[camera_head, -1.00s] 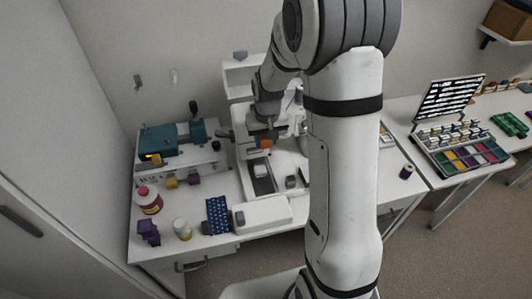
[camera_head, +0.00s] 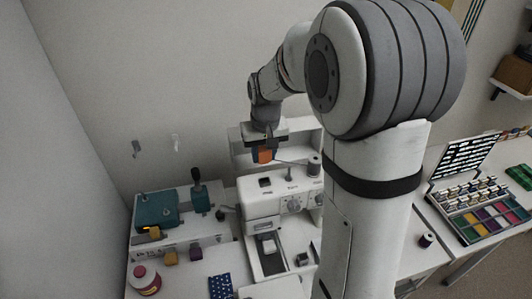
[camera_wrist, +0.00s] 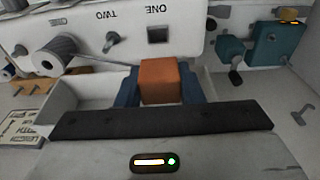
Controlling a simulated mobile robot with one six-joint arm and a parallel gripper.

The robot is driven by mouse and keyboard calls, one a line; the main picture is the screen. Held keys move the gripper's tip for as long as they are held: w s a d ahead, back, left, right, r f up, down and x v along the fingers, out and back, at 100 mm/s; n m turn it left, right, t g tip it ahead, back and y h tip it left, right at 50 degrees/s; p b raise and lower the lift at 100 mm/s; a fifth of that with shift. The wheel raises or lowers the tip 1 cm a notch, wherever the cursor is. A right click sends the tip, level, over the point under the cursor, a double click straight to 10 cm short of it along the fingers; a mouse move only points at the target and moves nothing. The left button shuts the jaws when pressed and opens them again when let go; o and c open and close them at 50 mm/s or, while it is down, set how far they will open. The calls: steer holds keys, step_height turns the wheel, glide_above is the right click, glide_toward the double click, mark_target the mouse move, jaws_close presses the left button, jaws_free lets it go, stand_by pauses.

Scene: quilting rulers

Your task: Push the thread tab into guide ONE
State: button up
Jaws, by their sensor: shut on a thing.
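My gripper (camera_wrist: 160,88) has its blue fingers shut on an orange block, the thread tab (camera_wrist: 159,80). In the head view the tab (camera_head: 264,156) hangs under my gripper (camera_head: 266,148), above the white sewing machine (camera_head: 262,208). In the wrist view, guide ONE (camera_wrist: 160,35) is a dark square opening beside the word ONE, beyond the tab and apart from it. It also shows on the machine's top in the head view (camera_head: 265,183). A thin line, apparently thread, runs from the tab's side toward a grey spool (camera_wrist: 58,55).
A grey peg (camera_wrist: 110,42) stands near the word TWO. A teal device (camera_head: 157,210) with a dark lever stands left of the machine. A white shelf unit (camera_head: 304,134) stands behind it. A pink-capped bottle (camera_head: 144,279) is at the front left.

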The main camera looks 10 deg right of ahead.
steer(key=shift+d, duration=0.1)
steer(key=b, duration=0.5)
glide_above(264, 182)
steer(key=shift+s+f, duration=0.15)
steer(key=shift+f, duration=1.35)
steer(key=shift+s+f, duration=0.15)
steer(key=shift+f, duration=1.3)
steer(key=shift+f, duration=1.2)
steer(key=o, duration=0.9)
steer(key=shift+s+r+b, duration=0.25)
steer(key=shift+r, duration=1.7)
steer(key=shift+s+r+b, duration=0.2)
steer(key=shift+r+b, duration=0.05)
steer(key=shift+r, duration=1.7)
